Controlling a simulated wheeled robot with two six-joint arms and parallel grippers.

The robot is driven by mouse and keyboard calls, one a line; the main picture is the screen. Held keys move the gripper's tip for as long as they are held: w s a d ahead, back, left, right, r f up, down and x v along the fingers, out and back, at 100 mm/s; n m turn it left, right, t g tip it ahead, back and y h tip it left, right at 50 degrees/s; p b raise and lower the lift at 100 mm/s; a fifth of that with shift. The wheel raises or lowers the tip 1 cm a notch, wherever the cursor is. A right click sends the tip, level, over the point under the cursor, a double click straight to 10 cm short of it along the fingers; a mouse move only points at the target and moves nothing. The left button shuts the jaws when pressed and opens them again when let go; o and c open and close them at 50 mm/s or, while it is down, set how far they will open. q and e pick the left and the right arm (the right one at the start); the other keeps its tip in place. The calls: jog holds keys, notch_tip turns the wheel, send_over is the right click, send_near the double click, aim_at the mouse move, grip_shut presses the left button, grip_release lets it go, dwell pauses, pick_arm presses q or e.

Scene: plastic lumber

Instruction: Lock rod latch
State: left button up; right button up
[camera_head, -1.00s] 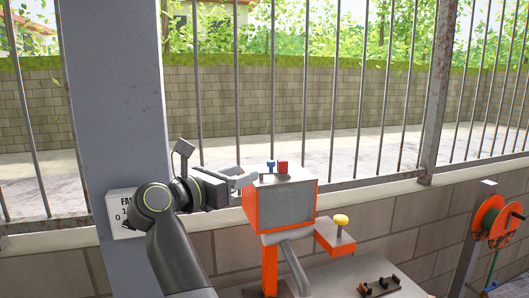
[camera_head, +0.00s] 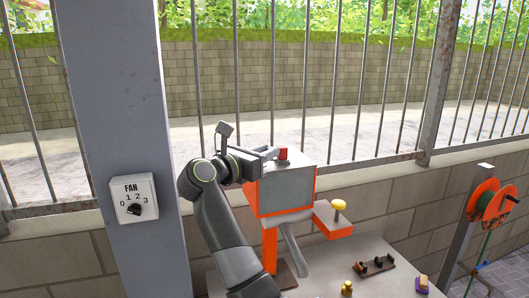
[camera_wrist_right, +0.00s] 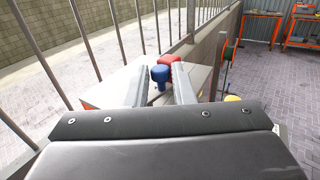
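My right gripper (camera_head: 268,153) is at the left of the top of a grey and orange box (camera_head: 287,190). In the right wrist view it (camera_wrist_right: 160,80) is open, with a blue knob (camera_wrist_right: 160,74) between its fingertips and a visible gap to each finger. In the head view the blue knob is hidden by the gripper. A red knob (camera_head: 282,153) stands just beyond it, also in the wrist view (camera_wrist_right: 174,64). A dark plate (camera_head: 374,266) with small brackets lies on the table and looks like a rod latch; its rod's position is too small to tell. My left gripper is not in view.
A yellow button (camera_head: 339,204) sits on an orange block right of the box. A fan dial (camera_head: 133,198) is on the post; a reel (camera_head: 490,200) stands right.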

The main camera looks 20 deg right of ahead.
grip_shut()
jog(key=shift+d+n+t+y, duration=0.15)
jog(key=shift+n+t+y, duration=0.5)
jog(key=shift+t, duration=0.25)
jog(key=shift+o, duration=2.3)
grip_release()
